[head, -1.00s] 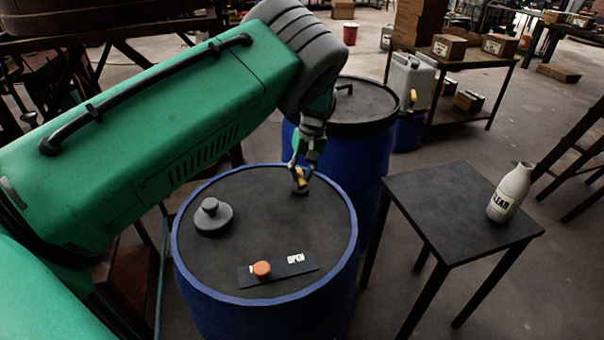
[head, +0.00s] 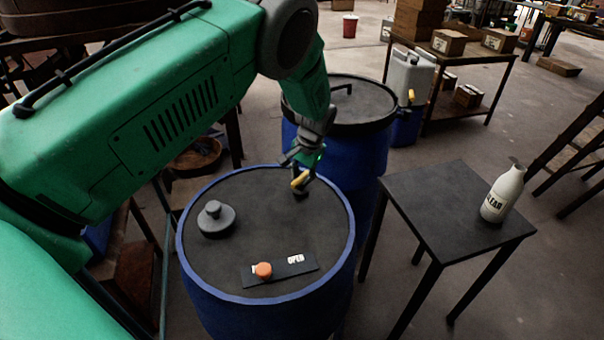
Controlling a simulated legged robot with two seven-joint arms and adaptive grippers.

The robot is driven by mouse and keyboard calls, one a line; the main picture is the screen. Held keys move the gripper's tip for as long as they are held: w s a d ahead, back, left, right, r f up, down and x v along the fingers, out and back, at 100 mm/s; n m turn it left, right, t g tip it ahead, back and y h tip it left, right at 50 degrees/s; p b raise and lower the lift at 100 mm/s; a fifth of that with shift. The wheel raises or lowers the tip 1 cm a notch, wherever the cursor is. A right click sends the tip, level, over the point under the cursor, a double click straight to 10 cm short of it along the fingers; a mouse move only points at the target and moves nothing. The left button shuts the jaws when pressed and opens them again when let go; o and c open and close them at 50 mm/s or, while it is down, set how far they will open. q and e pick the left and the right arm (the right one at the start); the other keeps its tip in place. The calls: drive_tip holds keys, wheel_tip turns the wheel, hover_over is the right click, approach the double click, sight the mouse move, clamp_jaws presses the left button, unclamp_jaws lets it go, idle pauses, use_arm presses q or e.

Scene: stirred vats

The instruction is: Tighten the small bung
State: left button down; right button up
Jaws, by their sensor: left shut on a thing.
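The small dark bung (head: 300,194) sits at the far right part of the top of the blue drum (head: 266,296), near the rim. My left gripper (head: 301,181), with a yellow fingertip showing, is over it and shut on its top. The fingers hide much of the bung, so its seating and thread cannot be seen. A larger dark grey bung (head: 215,219) with a knob sits at the left of the same lid. My right gripper is not in view.
An orange knob (head: 263,270) sits on a black strip marked OPEN on the drum's front. A second blue drum (head: 345,100) stands close behind. A dark table (head: 455,212) with a white bottle (head: 502,195) is to the right.

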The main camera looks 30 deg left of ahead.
use_arm(q)
drive_tip(key=m+t+p, duration=0.1)
drive_tip(key=m, duration=0.3)
drive_tip(key=shift+m+h+p, duration=0.3)
drive_tip(key=shift+m+p, duration=0.1)
drive_tip(key=shift+m, duration=1.4)
drive_tip(key=c, duration=1.4)
unclamp_jaws()
drive_tip(key=shift+s, duration=0.1)
drive_tip(key=shift+a, duration=0.1)
drive_tip(key=shift+r, duration=0.45)
drive_tip(key=shift+s+d+r, duration=0.25)
drive_tip(key=shift+d+r, duration=0.05)
drive_tip(key=shift+r, duration=1.5)
drive_tip(key=shift+s+d+r, duration=0.2)
drive_tip(key=shift+d+r, duration=0.1)
drive_tip(key=shift+r, duration=1.5)
drive_tip(key=shift+s+d+r, duration=0.25)
drive_tip(key=shift+d+r, duration=0.05)
drive_tip(key=shift+r, duration=1.5)
